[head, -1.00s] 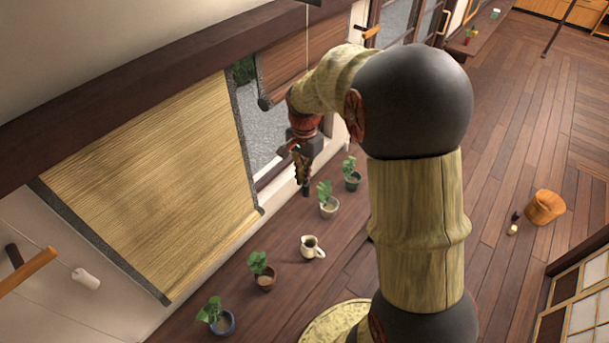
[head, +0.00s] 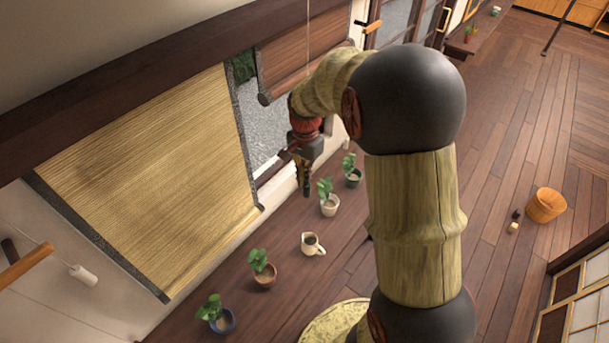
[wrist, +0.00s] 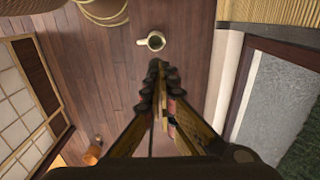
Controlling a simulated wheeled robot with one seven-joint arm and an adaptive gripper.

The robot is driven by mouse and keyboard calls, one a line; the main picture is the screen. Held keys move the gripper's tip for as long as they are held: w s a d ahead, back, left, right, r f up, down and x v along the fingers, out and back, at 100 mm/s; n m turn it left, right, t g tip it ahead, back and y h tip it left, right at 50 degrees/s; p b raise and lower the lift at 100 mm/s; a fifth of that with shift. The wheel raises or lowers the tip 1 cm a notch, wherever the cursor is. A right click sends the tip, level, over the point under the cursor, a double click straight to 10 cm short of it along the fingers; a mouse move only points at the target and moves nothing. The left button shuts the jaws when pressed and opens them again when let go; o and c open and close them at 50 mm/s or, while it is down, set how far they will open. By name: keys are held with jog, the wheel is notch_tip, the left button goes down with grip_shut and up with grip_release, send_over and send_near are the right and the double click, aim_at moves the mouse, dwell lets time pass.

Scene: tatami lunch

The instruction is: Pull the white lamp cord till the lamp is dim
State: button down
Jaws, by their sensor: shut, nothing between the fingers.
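A thin pale cord (head: 308,28) hangs straight down from the top edge of the head view, in front of the brown blind, and its lower end is lost behind my arm. A second thin cord at the far left ends in a white cylindrical pull (head: 83,275). I cannot tell for certain which one is the lamp cord. The lamp itself is not in view. My gripper (head: 306,190) points down below the hanging cord, in front of the window. It is shut and empty; the wrist view shows its fingertips (wrist: 157,72) together, with no cord held.
A straw blind (head: 160,170) and a brown blind (head: 295,55) cover the wall. Several potted plants, including one in a blue pot (head: 223,323), and a cream jug (head: 312,244) stand below. The floor (head: 500,260) is largely clear.

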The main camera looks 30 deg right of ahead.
notch_tip(320, 180, up, 13)
dwell(0.3)
jog(key=shift+f, duration=0.1)
dwell(1.4)
jog(key=s+a+f+n+t+b, duration=0.2)
jog(key=s+a+f+n+b, duration=0.5)
jog(key=s+b, duration=0.3)
jog(key=s+a+f+n+t+b, duration=0.3)
jog(key=s+a+f+n+b, duration=0.4)
jog(key=s+f+b, duration=0.3)
jog(key=s+b, duration=0.1)
jog(key=b, duration=0.3)
jog(key=shift+a+f+t, duration=0.2)
jog(key=shift+a+t, duration=0.1)
jog(key=shift+a, duration=0.05)
jog(key=shift+s, duration=0.1)
